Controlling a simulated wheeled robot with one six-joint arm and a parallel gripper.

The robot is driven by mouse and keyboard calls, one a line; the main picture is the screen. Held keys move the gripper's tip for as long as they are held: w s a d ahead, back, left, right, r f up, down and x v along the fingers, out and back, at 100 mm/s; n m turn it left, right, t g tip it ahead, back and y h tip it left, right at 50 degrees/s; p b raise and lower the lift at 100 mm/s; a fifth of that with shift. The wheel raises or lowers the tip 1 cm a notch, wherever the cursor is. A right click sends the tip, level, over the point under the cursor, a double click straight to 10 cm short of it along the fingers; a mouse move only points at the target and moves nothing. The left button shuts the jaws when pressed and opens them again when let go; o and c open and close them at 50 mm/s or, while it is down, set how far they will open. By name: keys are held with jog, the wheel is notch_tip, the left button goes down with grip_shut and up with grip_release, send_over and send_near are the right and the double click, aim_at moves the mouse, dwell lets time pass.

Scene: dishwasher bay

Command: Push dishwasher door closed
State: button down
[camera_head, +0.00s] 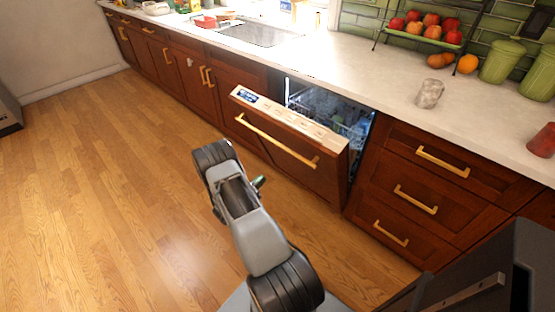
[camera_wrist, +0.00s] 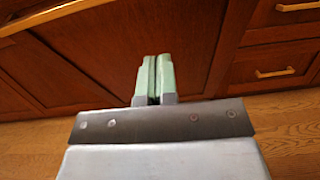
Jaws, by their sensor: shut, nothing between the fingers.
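The dishwasher door (camera_head: 285,149) is a brown wood panel with a long brass handle (camera_head: 275,142). It stands partly open, its top edge tilted out from the counter. The lit dishwasher interior (camera_head: 335,110) with racks shows behind it. My gripper (camera_head: 259,182) is low in front of the door's outer face, mostly hidden by my arm in the head view. In the wrist view my gripper (camera_wrist: 155,72) has its green fingers together with nothing between them. They point at the brown door panel (camera_wrist: 95,55); I cannot tell whether they touch it.
Drawers with brass handles (camera_head: 415,200) stand right of the dishwasher, and more cabinets (camera_head: 180,62) run left. The counter (camera_head: 390,88) above holds a grey cup (camera_head: 429,94) and a fruit rack (camera_head: 425,38). The wood floor (camera_head: 100,180) to the left is clear.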

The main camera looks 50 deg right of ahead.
jog(key=w+r+p+x, duration=0.1)
jog(key=r+x, duration=0.1)
jog(key=x, duration=1)
jog(key=shift+s+r, duration=0.25)
jog(key=shift+s, duration=0.15)
jog(key=shift+d, duration=0.1)
